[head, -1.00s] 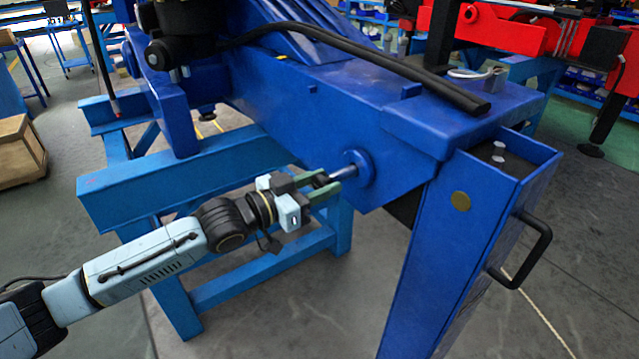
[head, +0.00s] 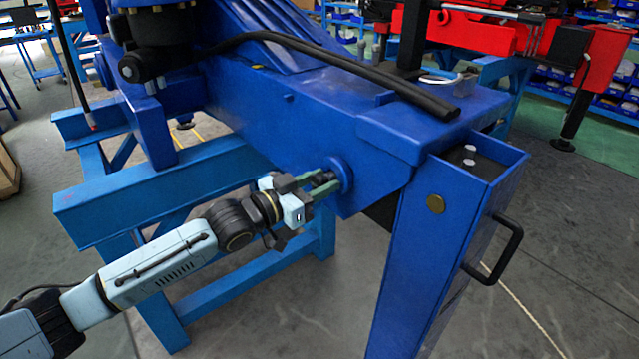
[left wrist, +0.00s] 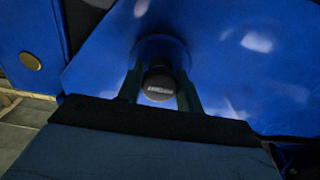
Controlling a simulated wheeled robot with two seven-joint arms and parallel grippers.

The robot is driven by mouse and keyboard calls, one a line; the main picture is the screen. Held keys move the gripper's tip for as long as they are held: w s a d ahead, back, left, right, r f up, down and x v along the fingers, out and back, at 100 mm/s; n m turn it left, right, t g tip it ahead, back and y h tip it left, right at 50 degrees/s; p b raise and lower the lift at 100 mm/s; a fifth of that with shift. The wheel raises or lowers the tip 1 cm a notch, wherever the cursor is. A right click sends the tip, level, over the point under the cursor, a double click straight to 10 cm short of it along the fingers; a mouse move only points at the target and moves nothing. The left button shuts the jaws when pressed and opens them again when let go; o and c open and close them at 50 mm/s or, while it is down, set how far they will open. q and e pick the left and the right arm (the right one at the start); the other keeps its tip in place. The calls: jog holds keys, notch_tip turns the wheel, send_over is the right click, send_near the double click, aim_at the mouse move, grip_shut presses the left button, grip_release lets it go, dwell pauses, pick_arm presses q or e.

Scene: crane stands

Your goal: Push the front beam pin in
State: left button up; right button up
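The front beam pin (left wrist: 159,84) shows in the left wrist view as a dark round end with a pale label. It sits in front of a round blue collar (head: 340,172) on the side of the blue beam (head: 260,115). My left gripper (head: 324,185) has its two green fingers on either side of the pin, closely flanking it, and appears shut on it. The fingertips are at or very near the collar. In the head view the fingers hide most of the pin. My right gripper is not in view.
A blue upright leg (head: 430,240) with a black handle (head: 505,250) stands right of the collar. A light blue stand (head: 150,195) is below and behind my left arm. A black hose (head: 350,75) lies over the beam. Grey floor is open in front.

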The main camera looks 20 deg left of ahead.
pick_arm(q)
jog(key=o, duration=0.4)
jog(key=shift+w+d, duration=0.1)
jog(key=shift+w, duration=0.05)
jog(key=shift+c, duration=0.2)
jog(key=shift+s+a, duration=0.4)
jog(key=shift+s, duration=0.15)
jog(key=p+v, duration=0.1)
jog(key=v, duration=0.4)
jog(key=shift+s+a, duration=0.2)
jog(key=shift+s, duration=0.15)
send_near(315, 186)
jog(key=v, duration=0.2)
jog(key=shift+s+r, duration=0.1)
jog(key=shift+s, duration=0.05)
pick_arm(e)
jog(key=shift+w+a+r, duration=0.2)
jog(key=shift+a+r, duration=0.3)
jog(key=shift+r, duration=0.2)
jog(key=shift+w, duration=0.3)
